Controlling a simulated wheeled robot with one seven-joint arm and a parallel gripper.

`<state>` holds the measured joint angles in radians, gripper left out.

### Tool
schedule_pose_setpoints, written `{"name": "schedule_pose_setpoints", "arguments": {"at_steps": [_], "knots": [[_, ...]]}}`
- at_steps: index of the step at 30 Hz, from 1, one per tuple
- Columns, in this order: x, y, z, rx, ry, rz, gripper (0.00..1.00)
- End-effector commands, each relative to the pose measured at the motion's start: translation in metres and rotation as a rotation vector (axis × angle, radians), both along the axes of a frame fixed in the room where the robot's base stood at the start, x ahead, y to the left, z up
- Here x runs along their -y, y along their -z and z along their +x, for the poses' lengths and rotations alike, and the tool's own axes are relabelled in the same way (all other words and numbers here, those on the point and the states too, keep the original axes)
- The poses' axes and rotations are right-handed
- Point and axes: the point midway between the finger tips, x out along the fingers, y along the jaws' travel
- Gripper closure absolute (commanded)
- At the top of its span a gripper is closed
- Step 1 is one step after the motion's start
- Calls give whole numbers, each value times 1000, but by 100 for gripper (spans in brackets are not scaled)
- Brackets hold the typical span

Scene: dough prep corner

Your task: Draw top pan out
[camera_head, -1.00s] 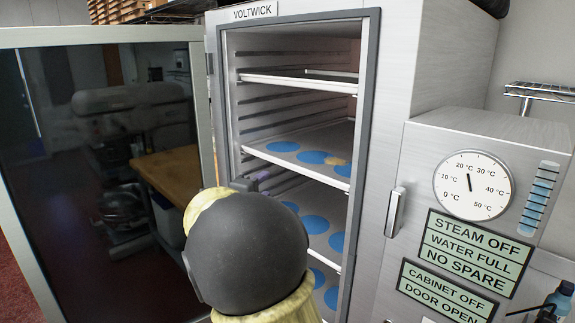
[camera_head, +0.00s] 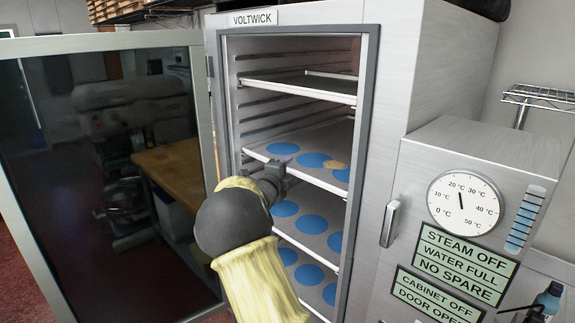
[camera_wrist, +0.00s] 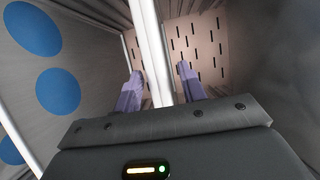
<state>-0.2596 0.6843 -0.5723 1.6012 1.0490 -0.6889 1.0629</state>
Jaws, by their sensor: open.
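The top pan (camera_head: 300,87) lies near the top of the open cabinet, its pale front rim showing and no discs visible on it. Below it, a second pan (camera_head: 314,175) carries blue discs and one yellowish patch. My gripper (camera_head: 285,163) is at the cabinet opening, at about the second pan's front rim and below the top pan. In the wrist view, my two purple fingers (camera_wrist: 160,88) are open, one on each side of a pale rim (camera_wrist: 153,45). Whether they touch it cannot be told.
Lower pans (camera_head: 305,219) with blue discs sit underneath. The cabinet's glass door (camera_head: 100,170) stands open at left, close to my arm. A control box with a dial (camera_head: 464,203) and signs (camera_head: 466,252) stands at right.

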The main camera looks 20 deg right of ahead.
Motion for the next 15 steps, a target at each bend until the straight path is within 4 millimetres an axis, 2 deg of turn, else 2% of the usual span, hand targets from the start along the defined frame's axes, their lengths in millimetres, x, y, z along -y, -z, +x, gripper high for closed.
{"name": "schedule_pose_setpoints", "arguments": {"at_steps": [10,11,15], "knots": [[4,1,4,-1,0,1,59],[4,1,4,-1,0,1,63],[4,0,3,0,0,0,90]]}}
